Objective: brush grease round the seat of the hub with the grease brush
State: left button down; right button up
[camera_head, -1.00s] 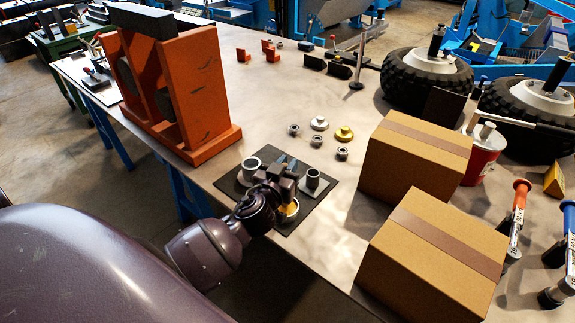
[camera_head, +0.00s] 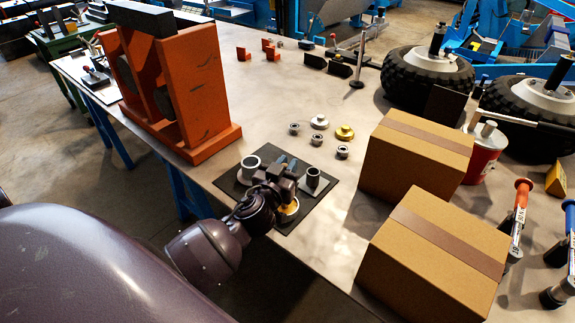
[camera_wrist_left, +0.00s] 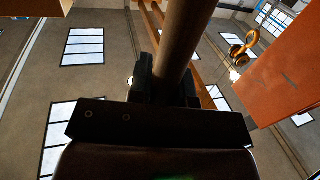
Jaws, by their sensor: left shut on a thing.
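My left gripper (camera_head: 286,172) is over the dark mat at the table's near edge. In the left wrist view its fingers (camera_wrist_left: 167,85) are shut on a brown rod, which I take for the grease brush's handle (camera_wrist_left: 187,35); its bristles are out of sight. On the mat (camera_head: 322,202) stand a grey hollow cylinder (camera_head: 252,162) on a pale plate and a dark cylinder (camera_head: 313,177) on another plate. A round pale piece with a yellow edge (camera_head: 291,209) is partly hidden below the gripper. I cannot tell which is the hub. My right gripper is not in view.
An orange frame (camera_head: 205,85) stands behind left of the mat. Two cardboard boxes (camera_head: 415,150) (camera_head: 435,250) stand to the right. Several small metal rings and a gold flanged piece (camera_head: 344,132) lie behind the mat.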

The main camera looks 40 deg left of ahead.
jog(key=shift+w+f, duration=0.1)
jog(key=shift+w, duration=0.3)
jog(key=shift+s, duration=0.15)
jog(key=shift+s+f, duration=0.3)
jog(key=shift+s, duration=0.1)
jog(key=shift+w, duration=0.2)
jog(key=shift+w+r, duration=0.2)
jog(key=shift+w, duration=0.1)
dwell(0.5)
